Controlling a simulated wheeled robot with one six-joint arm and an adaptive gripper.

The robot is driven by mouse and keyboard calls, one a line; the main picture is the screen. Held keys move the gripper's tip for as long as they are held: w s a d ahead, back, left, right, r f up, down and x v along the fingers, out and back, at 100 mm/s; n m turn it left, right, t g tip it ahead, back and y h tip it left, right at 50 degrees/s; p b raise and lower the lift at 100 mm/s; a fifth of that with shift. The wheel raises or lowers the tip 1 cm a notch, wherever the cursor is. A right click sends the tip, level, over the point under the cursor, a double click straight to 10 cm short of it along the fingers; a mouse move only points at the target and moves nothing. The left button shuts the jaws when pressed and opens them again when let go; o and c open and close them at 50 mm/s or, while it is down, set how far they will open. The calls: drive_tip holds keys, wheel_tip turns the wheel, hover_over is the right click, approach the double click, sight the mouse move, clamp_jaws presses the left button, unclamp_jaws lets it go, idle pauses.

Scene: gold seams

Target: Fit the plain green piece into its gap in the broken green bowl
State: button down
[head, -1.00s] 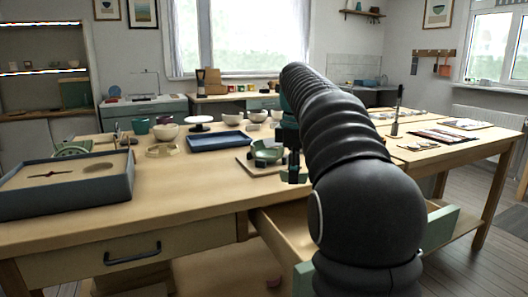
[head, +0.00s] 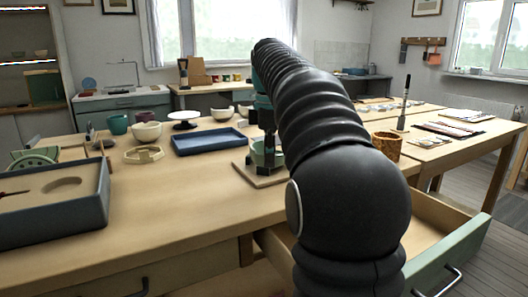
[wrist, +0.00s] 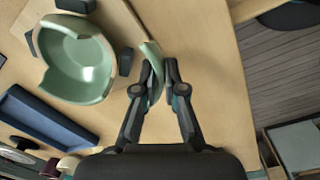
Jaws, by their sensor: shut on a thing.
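The broken green bowl (wrist: 85,68) is at the upper left of the wrist view. Dark supports stand around its rim, and its edge looks notched at the left. My gripper (wrist: 153,82) is shut on the green piece (wrist: 151,54), a thin curved shard standing out past the fingertips. The piece is to the right of the bowl in that view, apart from it in the picture; I cannot tell its height over the table. In the head view my gripper (head: 267,160) stands in front of the bowl (head: 256,154) and hides much of it.
The bowl's board (head: 248,177) lies near the table's right part. A blue tray (head: 208,142) is to its left, a grey-blue box (head: 50,220) at far left. A wooden cup (head: 387,147) stands beyond my arm. An open drawer (head: 450,255) juts out at lower right.

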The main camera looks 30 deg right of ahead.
drive_tip(key=shift+w+d+p, duration=0.3)
drive_tip(key=shift+w+p, duration=0.05)
drive_tip(key=shift+w, duration=0.25)
drive_tip(key=shift+w+d+p, duration=0.35)
drive_tip(key=shift+w, duration=0.3)
drive_tip(key=shift+w+d+p, duration=0.3)
drive_tip(key=shift+w+p, duration=0.05)
drive_tip(key=shift+w, duration=0.25)
drive_tip(key=shift+w+d+f, duration=0.15)
drive_tip(key=shift+w+d, duration=0.25)
drive_tip(key=shift+w, duration=0.3)
drive_tip(key=shift+f, duration=0.65)
idle(2.8)
drive_tip(key=c, duration=0.7)
unclamp_jaws()
drive_tip(key=shift+r, duration=0.1)
drive_tip(key=shift+r, duration=2.9)
